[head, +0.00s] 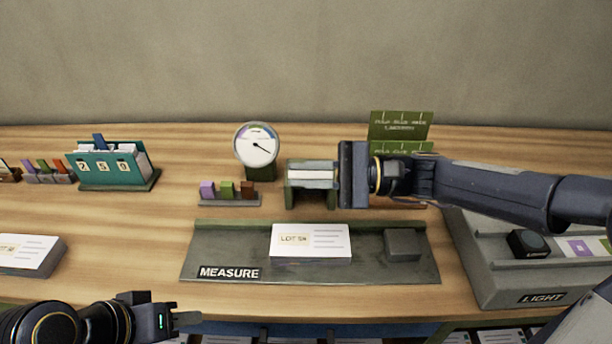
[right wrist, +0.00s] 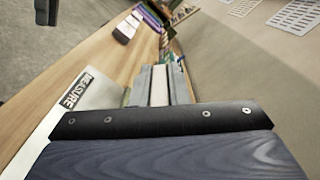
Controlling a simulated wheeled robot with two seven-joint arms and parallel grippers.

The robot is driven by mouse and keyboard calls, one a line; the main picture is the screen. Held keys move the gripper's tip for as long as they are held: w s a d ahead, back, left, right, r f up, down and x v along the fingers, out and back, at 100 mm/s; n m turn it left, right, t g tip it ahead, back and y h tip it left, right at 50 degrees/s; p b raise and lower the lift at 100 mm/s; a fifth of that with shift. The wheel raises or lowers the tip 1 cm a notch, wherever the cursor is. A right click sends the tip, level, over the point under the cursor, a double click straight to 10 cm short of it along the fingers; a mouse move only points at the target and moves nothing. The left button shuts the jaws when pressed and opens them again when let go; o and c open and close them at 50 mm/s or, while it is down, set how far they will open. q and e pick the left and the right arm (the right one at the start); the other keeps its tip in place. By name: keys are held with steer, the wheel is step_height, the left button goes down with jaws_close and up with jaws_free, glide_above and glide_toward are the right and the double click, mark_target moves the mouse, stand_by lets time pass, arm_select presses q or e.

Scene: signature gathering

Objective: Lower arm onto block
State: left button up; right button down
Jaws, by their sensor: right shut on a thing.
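A dial gauge (head: 256,145) with a white face stands at the back of the table. Right of it is a low green stand (head: 296,198) with a pale bar (head: 312,174) lying level across its top; the bar also shows in the right wrist view (right wrist: 159,86). My right gripper (head: 345,174) is shut at the bar's right end, and its jaws hide the grip. A grey block (head: 402,243) sits at the right of the MEASURE tray (head: 210,250), apart from the gripper. My left gripper (head: 186,320) is at the front left, away from these things; its jaw gap is unclear.
A white card stack marked LOT (head: 311,241) lies on the tray. A small rack of coloured tabs (head: 230,200) is left of the stand. A green sign (head: 400,130) stands behind my right arm. A grey LIGHT console (head: 500,285) is at right.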

steer(key=s+f+n+b, duration=0.2)
steer(key=f+b, duration=0.2)
steer(key=b, duration=0.2)
steer(key=s+f+n+b, duration=0.2)
steer(key=f+n+b, duration=0.1)
steer(key=f+b, duration=0.2)
steer(key=s+f+n+b, duration=0.2)
steer(key=s+f+b, duration=0.1)
steer(key=b, duration=0.5)
steer(key=shift+f+n, duration=0.3)
steer(key=shift+f, duration=0.55)
steer(key=shift+s+f+n+b, duration=0.1)
steer(key=shift+f+n+b, duration=0.35)
steer(key=shift+b, duration=0.45)
steer(key=c, duration=1.4)
jaws_free()
steer(key=shift+d, duration=0.1)
steer(key=d+p, duration=0.1)
steer(key=d, duration=0.6)
steer(key=shift+r+p, duration=0.1)
steer(key=shift+p, duration=0.25)
steer(key=shift+d, duration=0.35)
